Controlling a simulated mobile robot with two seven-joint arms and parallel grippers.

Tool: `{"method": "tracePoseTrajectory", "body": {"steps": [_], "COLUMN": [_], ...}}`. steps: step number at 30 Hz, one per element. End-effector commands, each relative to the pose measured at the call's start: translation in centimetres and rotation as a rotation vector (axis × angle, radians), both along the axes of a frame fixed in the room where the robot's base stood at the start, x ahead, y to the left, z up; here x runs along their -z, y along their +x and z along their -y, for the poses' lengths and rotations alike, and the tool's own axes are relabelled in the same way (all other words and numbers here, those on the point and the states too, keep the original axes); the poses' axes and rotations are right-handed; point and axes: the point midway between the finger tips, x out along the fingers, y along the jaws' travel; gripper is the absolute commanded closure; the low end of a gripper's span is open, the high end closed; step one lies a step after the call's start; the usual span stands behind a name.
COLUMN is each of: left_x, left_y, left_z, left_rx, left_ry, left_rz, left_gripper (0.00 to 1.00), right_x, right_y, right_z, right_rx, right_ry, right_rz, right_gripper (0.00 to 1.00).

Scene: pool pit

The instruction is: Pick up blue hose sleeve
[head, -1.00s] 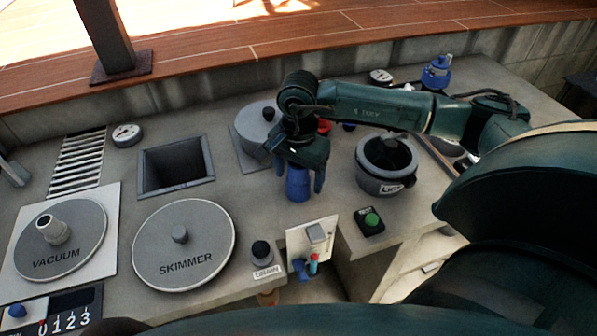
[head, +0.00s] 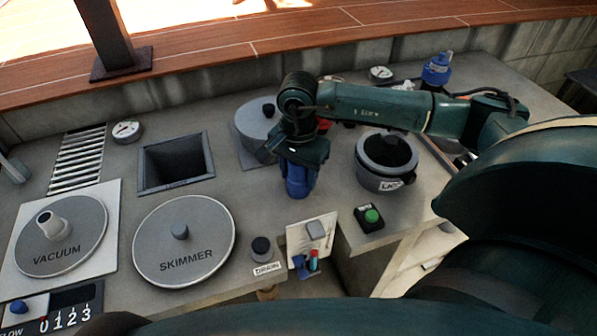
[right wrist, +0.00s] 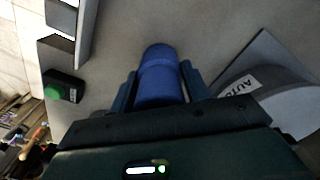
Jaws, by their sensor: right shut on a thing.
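The blue hose sleeve (head: 297,184) is a short blue cylinder standing on the grey counter under my right gripper (head: 300,186). In the right wrist view the sleeve (right wrist: 158,78) lies between the two fingers of my right gripper (right wrist: 159,88), which are closed on its sides. The gripper body hides the sleeve's upper part in the head view. I cannot tell whether the sleeve touches the counter. My left gripper is not in view.
A grey pot (head: 382,180) and a green button box (head: 370,217) stand to the right. The skimmer lid (head: 205,240), a square opening (head: 205,183) and a black-topped drain knob (head: 261,248) are to the left. A grey round lid (head: 250,125) is behind the gripper.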

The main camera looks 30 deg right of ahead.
Motion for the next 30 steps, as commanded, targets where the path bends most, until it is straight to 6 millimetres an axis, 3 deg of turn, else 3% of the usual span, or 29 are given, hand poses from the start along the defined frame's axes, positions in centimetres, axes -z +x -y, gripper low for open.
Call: {"method": "tracePoseTrajectory", "body": {"steps": [7,21,30], "left_x": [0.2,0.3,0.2], "left_y": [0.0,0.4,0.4], "left_z": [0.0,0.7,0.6], "left_rx": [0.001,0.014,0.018], "left_ry": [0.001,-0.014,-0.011], "left_rz": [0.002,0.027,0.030], "left_gripper": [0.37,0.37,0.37], "right_x": [-1.1,-9.3,-10.1], "right_y": [0.1,0.1,0.0], "right_z": [0.0,0.0,0.0], "right_rx": [0.001,0.000,0.000], "right_ry": [0.000,0.001,0.000], "right_rz": [0.004,0.004,0.000], "right_gripper": [0.75,0.75,0.75]}}
